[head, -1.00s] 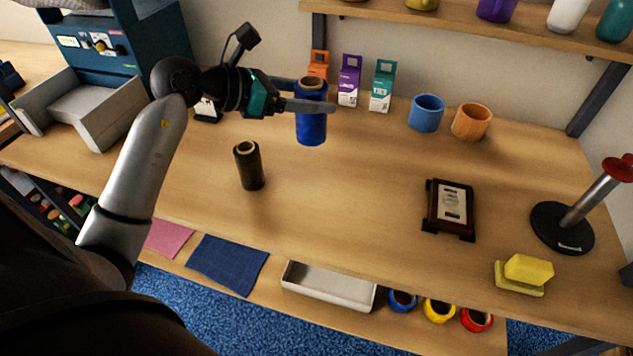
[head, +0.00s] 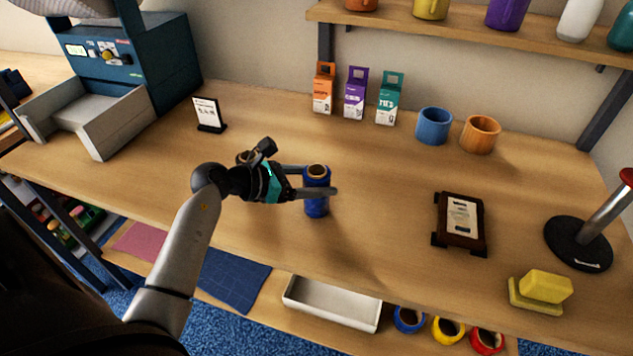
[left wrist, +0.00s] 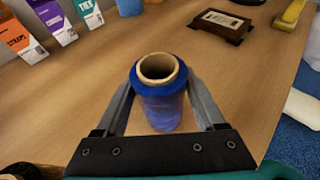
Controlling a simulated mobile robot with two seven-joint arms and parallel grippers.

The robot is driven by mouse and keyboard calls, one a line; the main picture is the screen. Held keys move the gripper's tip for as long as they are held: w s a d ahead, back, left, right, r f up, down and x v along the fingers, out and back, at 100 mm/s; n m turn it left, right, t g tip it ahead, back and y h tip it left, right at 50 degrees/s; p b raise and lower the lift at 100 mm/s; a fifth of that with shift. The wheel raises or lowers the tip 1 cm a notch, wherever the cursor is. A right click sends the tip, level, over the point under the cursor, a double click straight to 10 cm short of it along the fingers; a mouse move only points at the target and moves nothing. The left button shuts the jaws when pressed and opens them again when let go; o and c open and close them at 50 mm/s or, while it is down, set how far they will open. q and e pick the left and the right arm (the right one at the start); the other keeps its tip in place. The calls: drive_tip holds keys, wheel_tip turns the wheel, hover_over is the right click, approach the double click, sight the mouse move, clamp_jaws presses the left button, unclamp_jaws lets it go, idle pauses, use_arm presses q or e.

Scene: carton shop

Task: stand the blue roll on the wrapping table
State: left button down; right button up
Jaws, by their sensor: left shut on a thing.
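The blue roll (head: 316,206) is upright at the middle of the wrapping table (head: 375,215), in the head view. My left gripper (head: 318,189) is shut on it, one finger on each side. In the left wrist view the blue roll (left wrist: 160,105) shows its open cardboard core between the two fingers (left wrist: 163,100). Its lower end is at or just above the tabletop; I cannot tell whether it touches. The black roll is hidden behind my left arm in the head view. My right gripper is not in view.
Three small boxes, orange (head: 323,88), purple (head: 355,93) and teal (head: 390,98), stand at the back. Blue (head: 433,126) and orange (head: 480,134) cups are right of them. A framed plaque (head: 460,222) and yellow sponge (head: 540,290) lie to the right. Bare table surrounds the roll.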

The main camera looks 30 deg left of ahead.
use_arm(q)
drive_tip(key=shift+f, duration=0.1)
unclamp_jaws()
idle(0.4)
drive_tip(key=shift+s+a+r, duration=0.15)
drive_tip(key=shift+s+r, duration=0.05)
drive_tip(key=shift+r, duration=0.05)
drive_tip(key=v, duration=1.1)
drive_tip(key=shift+s, duration=0.25)
drive_tip(key=shift+a, duration=0.1)
